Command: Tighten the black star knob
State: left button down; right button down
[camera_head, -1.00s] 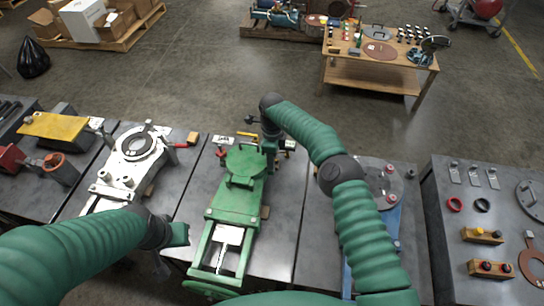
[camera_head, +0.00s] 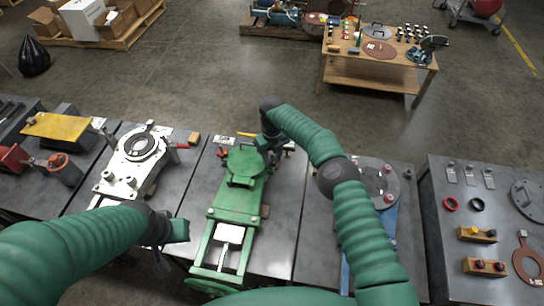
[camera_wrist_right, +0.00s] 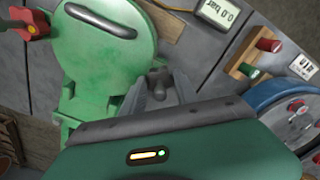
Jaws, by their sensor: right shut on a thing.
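The dark star knob (camera_wrist_right: 158,78) shows in the right wrist view, beside the round green cover of a green fixture (camera_wrist_right: 105,60). My right gripper (camera_wrist_right: 160,92) has one finger on each side of the knob and is shut on it. In the head view my right gripper (camera_head: 272,150) is at the right edge of the green fixture (camera_head: 240,190), and the arm hides the knob there. My left gripper (camera_head: 172,240) hangs at the lower left, beside the fixture's front and apart from it. Its fingers are too unclear to judge.
A white fixture (camera_head: 130,165) stands on the bench to the left. A blue machine with a round plate (camera_head: 380,183) stands right of my right arm. The wrist view shows a gauge display (camera_wrist_right: 217,12), a red-and-green button block (camera_wrist_right: 255,60) and a red star knob (camera_wrist_right: 30,27).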

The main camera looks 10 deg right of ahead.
jog(key=m, duration=0.3)
jog(key=shift+w+d+r, duration=0.1)
jog(key=shift+w, duration=0.05)
jog(key=shift+m, duration=0.5)
jog(key=c, duration=0.9)
grip_release()
notch_tip(320, 180, up, 17)
jog(key=shift+f+p, duration=0.2)
jog(key=shift+p, duration=0.7)
